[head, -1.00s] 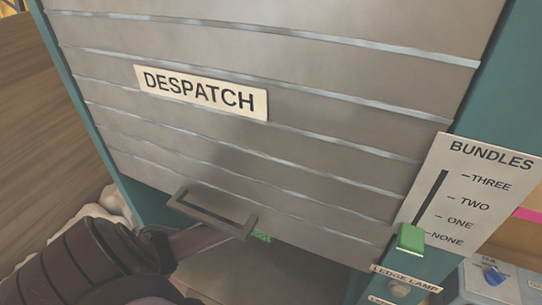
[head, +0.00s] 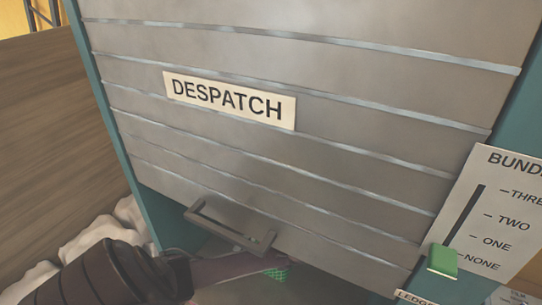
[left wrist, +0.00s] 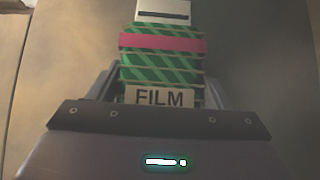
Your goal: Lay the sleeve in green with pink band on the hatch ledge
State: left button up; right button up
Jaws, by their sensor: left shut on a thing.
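The green sleeve with a pink band (left wrist: 162,55) is in the left wrist view, with diagonal stripes, a FILM label at its near end and a pale piece at its far end. My left gripper (left wrist: 160,80) is shut on it, one finger at each side. In the head view my left arm reaches in from the lower left beneath the DESPATCH shutter (head: 300,165). A small green patch of the sleeve (head: 277,273) shows below the shutter's handle; the rest is hidden. The hatch ledge (head: 310,292) shows only partly under the shutter's lower edge. My right gripper is out of view.
The shutter's bar handle (head: 228,233) sticks out just above my left arm. A BUNDLES panel (head: 500,220) with a green slider (head: 442,261) at NONE stands at the right. Pale lumpy sacks (head: 95,235) lie at the left.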

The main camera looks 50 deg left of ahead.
pick_arm(q)
jog(key=o, duration=1.1)
jog(key=shift+o, duration=0.2)
jog(key=shift+r, duration=0.15)
jog(key=b+v, duration=0.1)
jog(key=v, duration=0.4)
jog(key=shift+b, duration=0.35)
jog(key=p+v, duration=0.7)
